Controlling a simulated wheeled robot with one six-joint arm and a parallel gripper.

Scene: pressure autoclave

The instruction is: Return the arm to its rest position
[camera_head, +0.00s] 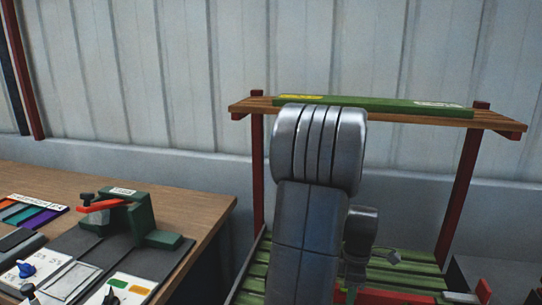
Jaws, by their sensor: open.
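My arm rises in the middle of the head view as a thick grey link with a ribbed, rounded joint at its top. A smaller grey wrist joint shows just right of this link. Below it my gripper (356,272) is small, dark and partly hidden by the arm. It points down over the green slatted bench (258,270). I see nothing held in it, but its fingertips are hard to make out.
A wooden shelf (437,115) on red posts spans behind my arm, with a green bar (395,103) on top. At left a wooden table (190,200) bears a green device with a red lever (102,206) and control panels with knobs. Red parts (395,297) lie low by the bench.

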